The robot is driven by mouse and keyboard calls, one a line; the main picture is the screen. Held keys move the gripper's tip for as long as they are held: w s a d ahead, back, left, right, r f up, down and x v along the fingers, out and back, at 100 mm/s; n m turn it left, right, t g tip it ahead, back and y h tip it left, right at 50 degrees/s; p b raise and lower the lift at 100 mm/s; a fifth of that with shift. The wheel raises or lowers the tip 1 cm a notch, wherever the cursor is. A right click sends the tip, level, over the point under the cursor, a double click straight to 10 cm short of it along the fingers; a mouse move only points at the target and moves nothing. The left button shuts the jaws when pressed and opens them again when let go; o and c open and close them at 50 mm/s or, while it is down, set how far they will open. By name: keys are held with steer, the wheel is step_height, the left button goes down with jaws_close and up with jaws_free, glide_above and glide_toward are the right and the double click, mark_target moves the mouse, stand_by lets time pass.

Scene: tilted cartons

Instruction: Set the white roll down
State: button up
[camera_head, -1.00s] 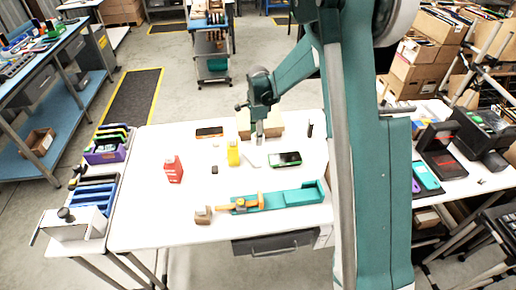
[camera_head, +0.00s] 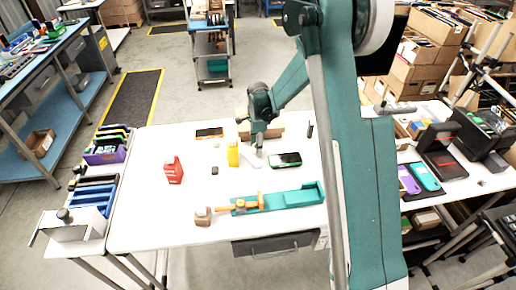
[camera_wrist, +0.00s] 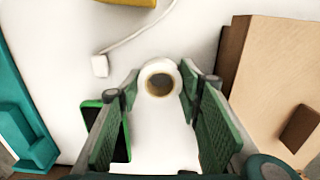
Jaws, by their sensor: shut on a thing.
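The white roll (camera_wrist: 142,80) is a round white thing with a brown core, seen end-on in the wrist view. My gripper (camera_wrist: 159,84) is shut on it, with one green finger on each side. Its lower body is hidden or blends with the white table below. In the head view my gripper (camera_head: 259,148) is pointed down over the back middle of the white table (camera_head: 140,210). The roll is too small there to make out clearly. I cannot tell whether it touches the table.
A green-edged phone (camera_head: 285,160) lies right of my gripper. A yellow object (camera_head: 233,154) stands to its left, near a white cable (camera_wrist: 135,35). A cardboard box (camera_wrist: 290,65) is close on the right in the wrist view. A teal tray (camera_head: 290,198) lies nearer the front.

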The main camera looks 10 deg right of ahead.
steer(key=shift+f, duration=0.35)
steer(key=shift+f, duration=0.15)
steer(key=o, duration=0.9)
steer(key=shift+r, duration=6.15)
steer(key=shift+r, duration=0.1)
